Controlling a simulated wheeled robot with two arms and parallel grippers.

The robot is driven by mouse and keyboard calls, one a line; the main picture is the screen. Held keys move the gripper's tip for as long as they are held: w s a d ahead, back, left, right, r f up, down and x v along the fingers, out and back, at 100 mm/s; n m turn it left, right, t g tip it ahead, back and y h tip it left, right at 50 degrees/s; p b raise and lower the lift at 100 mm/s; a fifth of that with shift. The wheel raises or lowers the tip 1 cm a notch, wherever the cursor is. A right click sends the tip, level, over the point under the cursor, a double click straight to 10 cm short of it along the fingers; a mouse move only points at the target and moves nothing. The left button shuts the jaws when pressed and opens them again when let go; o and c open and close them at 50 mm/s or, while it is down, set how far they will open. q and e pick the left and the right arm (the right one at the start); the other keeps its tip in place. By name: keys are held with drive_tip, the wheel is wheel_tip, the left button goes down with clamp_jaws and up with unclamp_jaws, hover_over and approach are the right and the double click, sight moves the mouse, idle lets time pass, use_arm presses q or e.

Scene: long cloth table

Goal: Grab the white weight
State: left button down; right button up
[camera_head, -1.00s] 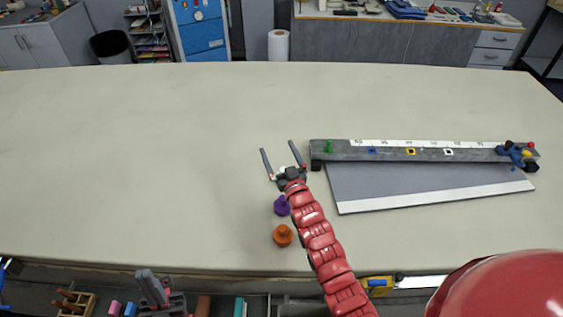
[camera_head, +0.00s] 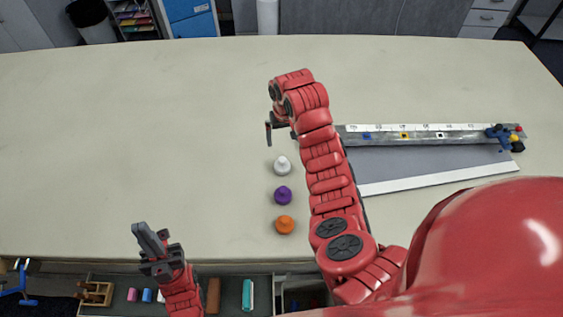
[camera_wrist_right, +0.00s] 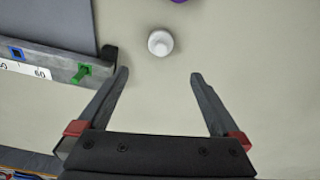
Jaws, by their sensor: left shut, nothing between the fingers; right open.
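The white weight (camera_head: 282,166) stands on the table at the far end of a short row with the purple weight (camera_head: 283,195) and the orange weight (camera_head: 284,225). In the right wrist view the white weight (camera_wrist_right: 160,42) lies ahead of the fingertips, roughly centred between them. My right gripper (camera_wrist_right: 160,75) is open and empty; in the head view its arm bends over beyond the weight, and a finger (camera_head: 268,134) shows. My left gripper (camera_head: 147,236) is shut and empty over the near table edge, left of the row.
A grey ruler track (camera_head: 420,134) with a grey board (camera_head: 430,163) lies right of my right arm. Its green peg (camera_wrist_right: 81,73) is close to the left finger in the wrist view. The table (camera_head: 130,130) is clear on the left.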

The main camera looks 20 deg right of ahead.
sight(282, 159)
drive_tip(key=f+b, duration=0.3)
drive_tip(key=f, duration=0.1)
drive_tip(key=w+f+b, duration=0.1)
drive_tip(key=f+b, duration=0.2)
drive_tip(key=b, duration=0.1)
drive_tip(key=f+b, duration=0.3)
drive_tip(key=f, duration=0.1)
drive_tip(key=shift+w+f, duration=0.25)
drive_tip(key=shift+f, duration=0.5)
wheel_tip(282, 159, down, 3)
drive_tip(key=shift+p, duration=1.05)
drive_tip(key=shift+w+f, duration=0.15)
drive_tip(key=shift+f, duration=0.5)
drive_tip(key=shift+c, duration=0.3)
clamp_jaws()
